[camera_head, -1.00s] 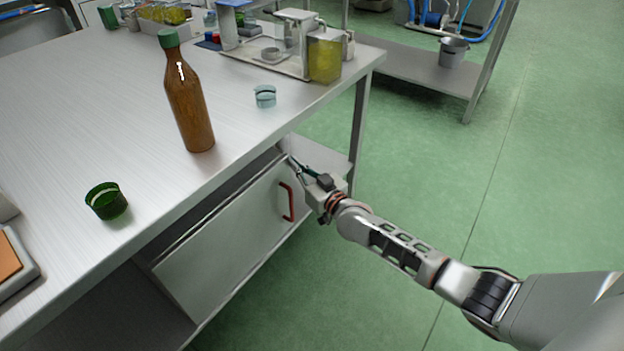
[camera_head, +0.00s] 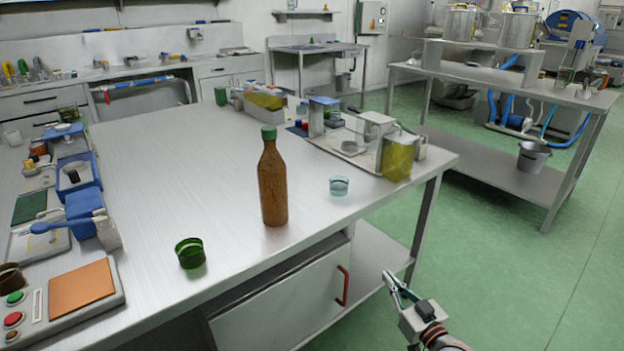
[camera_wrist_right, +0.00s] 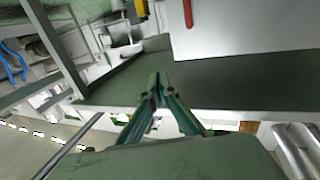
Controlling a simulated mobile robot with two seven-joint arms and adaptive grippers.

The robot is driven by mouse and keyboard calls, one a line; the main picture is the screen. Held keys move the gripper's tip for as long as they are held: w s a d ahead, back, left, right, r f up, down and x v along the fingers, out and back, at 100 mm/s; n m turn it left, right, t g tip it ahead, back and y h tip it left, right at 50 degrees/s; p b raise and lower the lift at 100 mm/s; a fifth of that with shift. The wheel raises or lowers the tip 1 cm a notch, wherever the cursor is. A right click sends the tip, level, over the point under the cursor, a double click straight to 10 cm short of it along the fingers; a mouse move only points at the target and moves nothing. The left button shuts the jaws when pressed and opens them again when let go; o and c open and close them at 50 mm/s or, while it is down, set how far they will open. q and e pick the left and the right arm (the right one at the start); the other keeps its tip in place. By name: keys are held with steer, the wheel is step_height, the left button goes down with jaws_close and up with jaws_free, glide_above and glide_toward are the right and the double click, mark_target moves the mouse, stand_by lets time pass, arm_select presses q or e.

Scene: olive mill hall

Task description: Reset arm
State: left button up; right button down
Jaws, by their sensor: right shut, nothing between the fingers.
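My right gripper (camera_head: 396,284) is low at the lower right of the head view, in front of the steel table's right end and to the right of the red handle (camera_head: 342,286). It is shut and empty. Its fingers (camera_wrist_right: 157,92) meet in the right wrist view, touching nothing that I can make out. The cabinet front (camera_head: 280,312) below the tabletop carries the red handle, which also shows at the top of the wrist view (camera_wrist_right: 187,12). My left gripper is in neither view.
On the steel table (camera_head: 160,150) stand a brown bottle (camera_head: 273,185) with a green cap, a green cup (camera_head: 190,253) and a pale blue glass cup (camera_head: 339,186). A control box (camera_head: 70,302) lies at the left. Green floor (camera_head: 500,280) is clear at the right.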

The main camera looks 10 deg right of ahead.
steer(key=s+a+r+n+g+y+p, duration=0.1)
steer(key=s+a+g+p, duration=0.1)
steer(key=s+a+p, duration=0.5)
steer(key=s+a+r+n+g+y+p, duration=0.1)
steer(key=s+a, duration=0.3)
steer(key=s, duration=0.7)
arm_select(q)
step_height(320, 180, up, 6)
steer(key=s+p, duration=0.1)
steer(key=p, duration=0.5)
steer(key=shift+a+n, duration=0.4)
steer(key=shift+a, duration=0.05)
arm_select(e)
steer(key=s+g+h, duration=0.2)
steer(key=s+g, duration=0.2)
steer(key=s, duration=1.8)
steer(key=shift+s+a+h, duration=0.3)
steer(key=shift+h, duration=0.1)
